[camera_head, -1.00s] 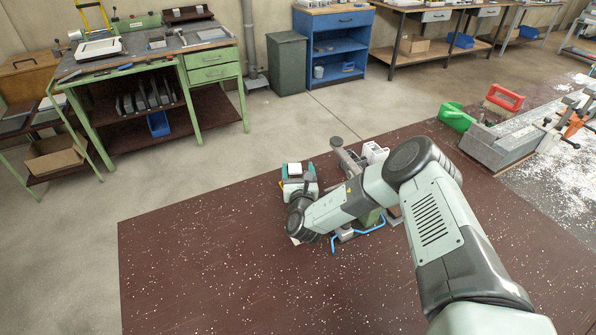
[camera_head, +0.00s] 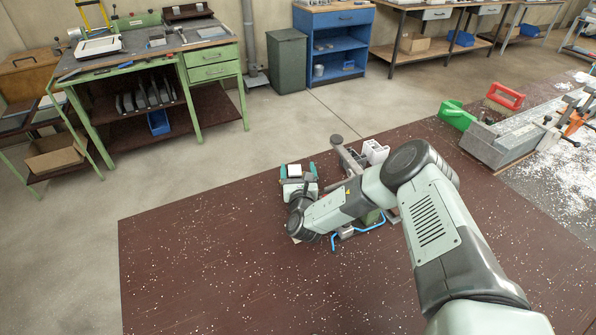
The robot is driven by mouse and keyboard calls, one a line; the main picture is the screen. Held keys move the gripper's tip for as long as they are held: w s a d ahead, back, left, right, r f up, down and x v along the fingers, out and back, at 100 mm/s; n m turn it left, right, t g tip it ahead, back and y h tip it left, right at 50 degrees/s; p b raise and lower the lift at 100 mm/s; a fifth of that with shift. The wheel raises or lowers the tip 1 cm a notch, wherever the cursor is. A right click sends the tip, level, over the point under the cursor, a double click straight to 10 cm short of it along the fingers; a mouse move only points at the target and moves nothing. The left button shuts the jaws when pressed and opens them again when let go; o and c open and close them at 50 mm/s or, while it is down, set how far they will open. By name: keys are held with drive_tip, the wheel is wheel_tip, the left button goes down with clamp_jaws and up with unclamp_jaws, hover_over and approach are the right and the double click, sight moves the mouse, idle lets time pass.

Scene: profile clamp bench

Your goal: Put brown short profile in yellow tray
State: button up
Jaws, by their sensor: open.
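My arm reaches from the lower right to the middle of the bench, and its wrist is low over the brown bench top (camera_head: 210,260). The wrist hides my gripper, so I cannot make out its fingers or anything between them. I cannot pick out the brown short profile. I cannot make out the yellow tray either; part of the bench is hidden behind my forearm and wrist.
A teal and grey object with a white top (camera_head: 295,171) is just behind my wrist. A white holder (camera_head: 375,151) and a blue bent handle (camera_head: 345,233) are beside my forearm. The bench's left front is clear.

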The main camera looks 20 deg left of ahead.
drive_tip(key=shift+s+d+r, duration=0.1)
drive_tip(key=shift+s+r, duration=0.1)
drive_tip(key=shift+r, duration=0.3)
drive_tip(key=v, duration=0.7)
drive_tip(key=shift+s, duration=0.1)
drive_tip(key=a+r+n+g+y, duration=0.1)
drive_tip(key=a+r+n+y, duration=0.1)
drive_tip(key=r+n+y, duration=0.3)
drive_tip(key=a+r+y, duration=0.1)
drive_tip(key=r+y, duration=0.1)
drive_tip(key=r, duration=0.5)
drive_tip(key=s+a+r+n+g+y, duration=0.1)
drive_tip(key=s+r+n+g+y, duration=0.1)
drive_tip(key=s+r+n+g, duration=0.6)
drive_tip(key=s+r+n+g+y, duration=0.3)
drive_tip(key=s+r+n+g, duration=0.2)
drive_tip(key=r+n+g, duration=0.55)
drive_tip(key=s+d+r+n+t+h, duration=0.2)
drive_tip(key=s+d+h, duration=0.3)
drive_tip(key=d, duration=0.6)
drive_tip(key=s+d+r+n+t+h, duration=0.3)
drive_tip(key=s+d+h, duration=0.3)
drive_tip(key=d, duration=0.5)
drive_tip(key=s+d+r+n+t+h, duration=0.3)
drive_tip(key=s+d+r+h, duration=0.2)
drive_tip(key=d+h, duration=0.3)
drive_tip(key=d, duration=0.3)
drive_tip(key=shift+s+d, duration=0.3)
drive_tip(key=shift+s, duration=0.1)
